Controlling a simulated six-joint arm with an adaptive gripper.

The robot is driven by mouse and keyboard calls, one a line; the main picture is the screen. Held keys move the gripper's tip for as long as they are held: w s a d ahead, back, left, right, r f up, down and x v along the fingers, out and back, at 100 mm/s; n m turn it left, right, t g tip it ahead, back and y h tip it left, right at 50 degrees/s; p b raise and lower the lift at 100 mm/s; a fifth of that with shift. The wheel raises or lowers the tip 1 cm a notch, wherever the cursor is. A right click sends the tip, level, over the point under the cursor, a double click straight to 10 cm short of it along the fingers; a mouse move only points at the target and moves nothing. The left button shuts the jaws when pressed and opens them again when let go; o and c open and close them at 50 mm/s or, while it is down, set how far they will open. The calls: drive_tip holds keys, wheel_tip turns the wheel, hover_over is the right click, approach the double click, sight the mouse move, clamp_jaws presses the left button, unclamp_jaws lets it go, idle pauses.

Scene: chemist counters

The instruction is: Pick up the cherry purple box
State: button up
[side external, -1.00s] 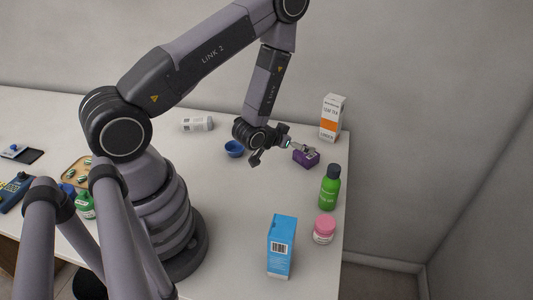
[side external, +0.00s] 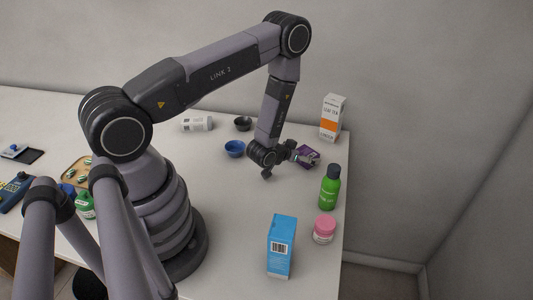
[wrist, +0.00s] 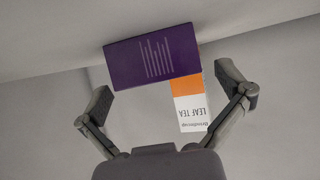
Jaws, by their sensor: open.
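The cherry purple box (side external: 309,151) is on the counter near its right end, partly hidden behind my gripper in the side view. In the wrist view, the purple box (wrist: 152,56) shows one broad face with pale vertical lines. My gripper (side external: 304,158) is low at the near side of the box, pointing right. In the wrist view, my gripper (wrist: 166,88) has its two fingers wide apart with nothing held between them. The box appears beyond the fingertips; I cannot tell whether a finger touches it.
A white and orange leaf tea box (side external: 332,118) stands behind the purple box and also shows in the wrist view (wrist: 190,107). A green bottle (side external: 330,188), pink-lidded jar (side external: 324,229) and blue box (side external: 282,247) stand in front. Bowls (side external: 235,149) (side external: 243,124) are left.

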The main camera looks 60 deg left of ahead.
drive_tip(key=c, duration=1.1)
